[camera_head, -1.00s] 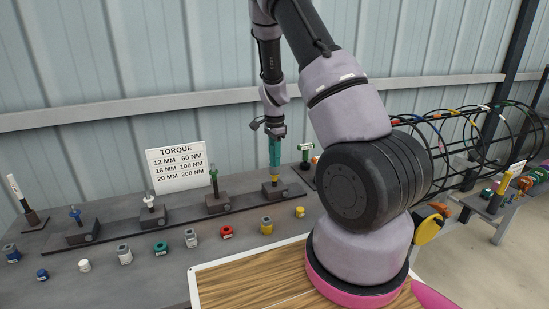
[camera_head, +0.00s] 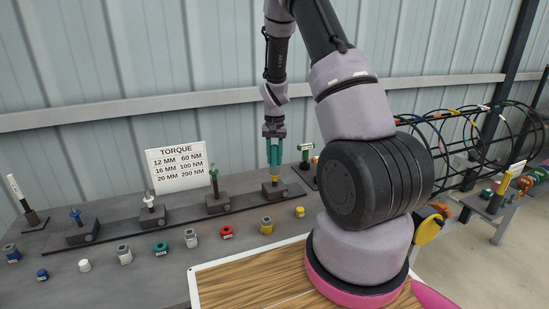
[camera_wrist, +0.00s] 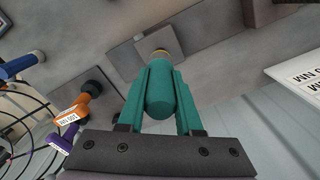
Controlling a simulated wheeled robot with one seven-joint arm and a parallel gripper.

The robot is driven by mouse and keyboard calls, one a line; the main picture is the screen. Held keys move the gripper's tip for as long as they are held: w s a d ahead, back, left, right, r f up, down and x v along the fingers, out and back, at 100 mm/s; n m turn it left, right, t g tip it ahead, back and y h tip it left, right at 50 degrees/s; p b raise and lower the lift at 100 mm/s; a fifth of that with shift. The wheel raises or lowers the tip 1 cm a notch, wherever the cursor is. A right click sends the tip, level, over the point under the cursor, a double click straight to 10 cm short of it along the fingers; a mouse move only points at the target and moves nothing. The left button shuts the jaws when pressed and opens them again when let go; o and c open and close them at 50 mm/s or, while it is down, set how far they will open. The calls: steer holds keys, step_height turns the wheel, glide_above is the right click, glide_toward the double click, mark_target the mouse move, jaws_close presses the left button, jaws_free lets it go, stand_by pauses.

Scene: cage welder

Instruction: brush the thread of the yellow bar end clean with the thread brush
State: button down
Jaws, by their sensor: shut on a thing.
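My gripper (camera_head: 274,150) points down at the right end of the row of bar ends on the bench. Its teal fingers are shut on the teal handle of the thread brush (camera_wrist: 160,95), which stands upright between them in the wrist view. The yellow bar end (camera_head: 274,179) is directly below, in a dark block at the right end of the rail. In the wrist view a small yellow part (camera_wrist: 160,51) shows just past the handle's end. The brush's lower end and most of the thread are hidden, so I cannot tell whether they touch.
Green (camera_head: 214,182), white (camera_head: 148,202) and blue (camera_head: 76,216) bar ends stand to the left in their blocks. Several loose couplers and nuts lie in front, including a yellow one (camera_head: 266,226). A torque sign (camera_head: 180,170) stands behind. A green-topped holder (camera_head: 305,165) is close on the right.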

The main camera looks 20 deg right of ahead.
mark_target(275, 146)
steer(key=m, duration=0.6)
steer(key=shift+a+m, duration=0.1)
steer(key=shift+m, duration=0.3)
steer(key=m, duration=0.7)
steer(key=n, duration=0.3)
steer(key=shift+n, duration=0.3)
steer(key=n, duration=0.4)
steer(key=shift+n, duration=0.3)
steer(key=shift+r, duration=0.1)
steer(key=shift+r, duration=3.65)
steer(key=shift+s, duration=0.1)
